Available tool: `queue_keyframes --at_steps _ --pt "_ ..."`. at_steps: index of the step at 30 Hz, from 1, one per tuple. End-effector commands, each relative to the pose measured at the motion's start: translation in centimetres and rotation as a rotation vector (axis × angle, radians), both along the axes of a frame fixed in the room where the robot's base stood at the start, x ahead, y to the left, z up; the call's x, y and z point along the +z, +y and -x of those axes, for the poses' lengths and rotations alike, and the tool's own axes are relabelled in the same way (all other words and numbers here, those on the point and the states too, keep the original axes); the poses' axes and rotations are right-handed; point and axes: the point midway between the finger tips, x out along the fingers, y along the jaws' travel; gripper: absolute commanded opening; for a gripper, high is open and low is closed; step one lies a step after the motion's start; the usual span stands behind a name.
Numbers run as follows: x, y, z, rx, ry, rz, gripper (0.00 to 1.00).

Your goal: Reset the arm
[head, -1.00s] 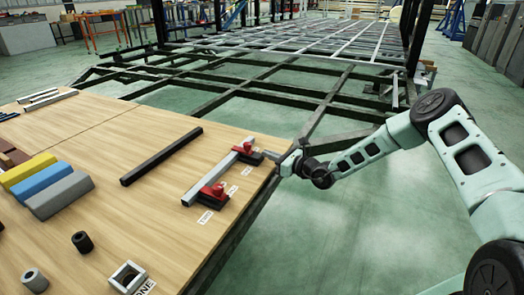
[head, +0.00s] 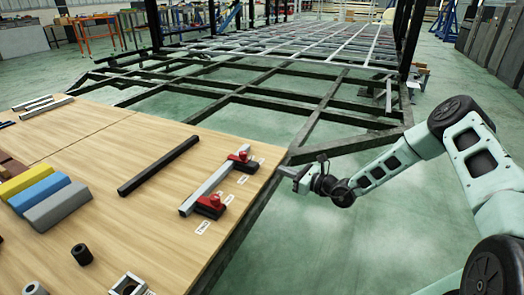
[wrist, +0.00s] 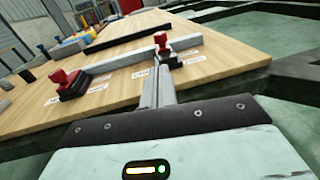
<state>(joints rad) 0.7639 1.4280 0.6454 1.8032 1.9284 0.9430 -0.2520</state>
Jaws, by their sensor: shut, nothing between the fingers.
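My gripper (head: 285,168) is at the right edge of the wooden table (head: 105,165) in the head view, shut and empty. In the wrist view my gripper (wrist: 157,75) points over the table edge toward a grey metal bar with two red-and-black clamps on it. The grey bar (head: 207,186) lies on the table. The far clamp (head: 241,159) and the near clamp (head: 211,205) sit at its two ends. They also show in the wrist view, the near clamp (wrist: 70,83) at left and the far one (wrist: 164,50) close to my fingers in the picture. Contact cannot be told.
A black bar (head: 158,165) lies left of the clamps. Yellow, blue and grey blocks (head: 57,205), a black cylinder (head: 82,254) and a square metal piece (head: 130,284) are farther left and in front. The dark chassis frame (head: 315,120) stands behind the table. Green floor is open at right.

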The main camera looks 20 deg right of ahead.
Motion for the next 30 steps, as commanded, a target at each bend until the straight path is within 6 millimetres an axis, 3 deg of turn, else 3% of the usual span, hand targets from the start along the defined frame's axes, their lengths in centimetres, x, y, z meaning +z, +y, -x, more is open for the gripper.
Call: queue_keyframes --at_steps 5,8,11,15,18,21,26,30 --pt "0.8 1.2 0.3 0.044 -0.014 0.02 0.0" --pt "2.8 4.6 1.5 0.169 -0.057 0.08 0.0" --pt "5.6 9.7 4.3 0.376 -0.127 0.183 0.0" --pt "9.3 16.7 10.8 0.727 -0.25 0.366 0.0" --pt "11.1 20.2 16.1 0.966 -0.343 0.5 0.0" --pt "12.5 22.2 21.4 1.193 -0.443 0.64 0.0" --pt "14.2 23.0 29.2 1.524 -0.621 0.876 0.0" --pt "15.5 21.9 34.6 1.774 -0.799 1.092 0.0"
